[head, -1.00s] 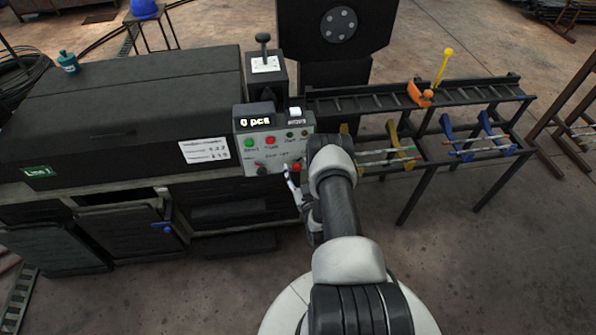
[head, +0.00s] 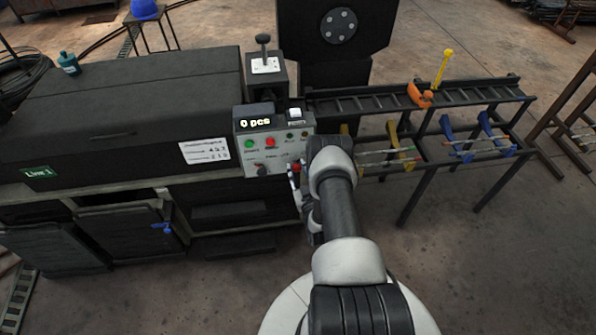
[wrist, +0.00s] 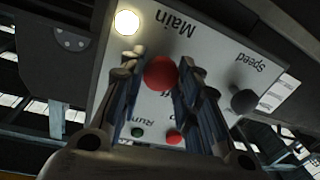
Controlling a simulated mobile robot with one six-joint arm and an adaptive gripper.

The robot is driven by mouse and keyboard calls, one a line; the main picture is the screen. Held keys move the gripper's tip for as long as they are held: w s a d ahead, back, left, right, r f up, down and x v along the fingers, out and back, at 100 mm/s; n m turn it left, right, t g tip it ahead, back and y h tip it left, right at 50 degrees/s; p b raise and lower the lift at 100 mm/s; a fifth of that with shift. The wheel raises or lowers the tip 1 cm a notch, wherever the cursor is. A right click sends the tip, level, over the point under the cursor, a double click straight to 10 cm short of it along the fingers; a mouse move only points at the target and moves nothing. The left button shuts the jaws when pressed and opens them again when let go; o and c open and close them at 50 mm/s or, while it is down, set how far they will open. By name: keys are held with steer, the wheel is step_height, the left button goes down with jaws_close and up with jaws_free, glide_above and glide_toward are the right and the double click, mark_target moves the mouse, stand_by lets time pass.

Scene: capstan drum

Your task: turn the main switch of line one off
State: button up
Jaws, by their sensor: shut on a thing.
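The control panel (head: 243,150) of line 1 is a light grey box on the front of the dark machine. In the wrist view the main switch (wrist: 160,71) is a round red knob below the printed word "Main". The fingers of my gripper (wrist: 161,80) stand on both sides of this red knob and are shut on it. In the head view my gripper (head: 296,176) is at the lower right corner of the panel, and my own arm hides part of it. The switch's exact turn position cannot be read; my fingers cover part of the label.
A lit white lamp (wrist: 127,22) and a black speed knob (wrist: 243,101) sit near the switch. Green (head: 250,143) and red (head: 270,142) buttons are higher on the panel, under a display reading "0 pcs". A dark rack (head: 420,100) stands to the right.

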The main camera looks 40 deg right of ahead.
steer(key=n+p, duration=0.1)
steer(key=n, duration=0.3)
steer(key=shift+r+n+g, duration=0.1)
steer(key=shift+n+g, duration=0.2)
steer(key=shift+g, duration=0.1)
steer(key=n+p, duration=0.1)
steer(key=n, duration=0.3)
steer(key=shift+a, duration=0.1)
steer(key=n+g, duration=0.1)
steer(key=n, duration=0.3)
steer(key=shift+w+h, duration=0.1)
steer(key=shift+h, duration=0.2)
steer(key=shift+a+n, duration=0.1)
steer(key=shift+n, duration=1.8)
steer(key=shift+g+h, duration=0.3)
steer(key=o, duration=1.1)
